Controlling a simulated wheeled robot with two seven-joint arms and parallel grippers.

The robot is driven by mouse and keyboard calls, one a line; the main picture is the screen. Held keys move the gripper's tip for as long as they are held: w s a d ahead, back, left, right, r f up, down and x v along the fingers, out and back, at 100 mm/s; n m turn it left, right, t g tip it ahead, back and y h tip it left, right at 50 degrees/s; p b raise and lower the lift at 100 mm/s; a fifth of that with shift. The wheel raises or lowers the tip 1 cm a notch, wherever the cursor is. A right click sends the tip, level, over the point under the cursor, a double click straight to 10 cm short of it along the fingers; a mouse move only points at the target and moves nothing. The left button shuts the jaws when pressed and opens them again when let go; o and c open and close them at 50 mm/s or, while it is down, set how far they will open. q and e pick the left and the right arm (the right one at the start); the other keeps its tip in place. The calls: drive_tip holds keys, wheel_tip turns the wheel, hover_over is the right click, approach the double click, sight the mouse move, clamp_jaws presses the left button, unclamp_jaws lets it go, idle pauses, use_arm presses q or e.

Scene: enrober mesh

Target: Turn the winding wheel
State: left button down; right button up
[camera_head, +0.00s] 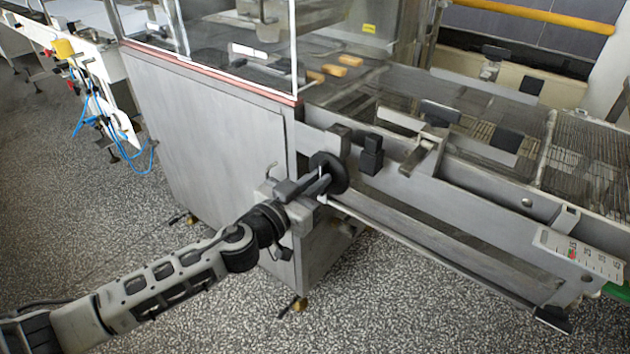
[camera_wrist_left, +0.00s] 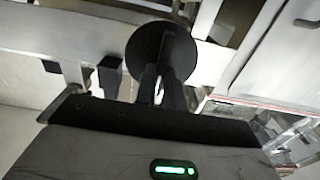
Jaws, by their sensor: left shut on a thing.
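The winding wheel (camera_head: 333,172) is a small dark disc on the side of the steel machine, near the corner where the cabinet meets the mesh conveyor. My left gripper (camera_head: 322,182) reaches it from the lower left and is shut on it. In the left wrist view the wheel (camera_wrist_left: 148,50) shows as a round black disc, with the fingers of the left gripper (camera_wrist_left: 162,80) reaching up to it. The fingers hide part of the wheel, and the exact contact is hard to see. My right gripper is in neither view.
A black block (camera_head: 371,155) sits just right of the wheel. The wire mesh conveyor (camera_head: 590,165) runs to the right, with a steel rail (camera_head: 440,245) below. The steel cabinet (camera_head: 205,130) stands behind my arm. The speckled floor (camera_head: 110,225) is clear at the left.

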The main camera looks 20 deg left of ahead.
use_arm(q)
drive_tip(key=shift+m, duration=0.3)
drive_tip(key=shift+s+d+f+m+p, duration=0.1)
drive_tip(key=shift+f+m+p, duration=0.15)
drive_tip(key=shift+m, duration=4.6)
drive_tip(key=shift+w+d+f+m+p, duration=0.1)
drive_tip(key=shift+f+m+p, duration=0.2)
drive_tip(key=shift+m, duration=4.5)
drive_tip(key=shift+s+f+m+p, duration=0.1)
drive_tip(key=shift+f+m+p, duration=0.15)
drive_tip(key=shift+m, duration=4.6)
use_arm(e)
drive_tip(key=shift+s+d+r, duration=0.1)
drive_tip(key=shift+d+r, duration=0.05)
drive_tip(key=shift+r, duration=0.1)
use_arm(q)
drive_tip(key=c, duration=1.5)
unclamp_jaws()
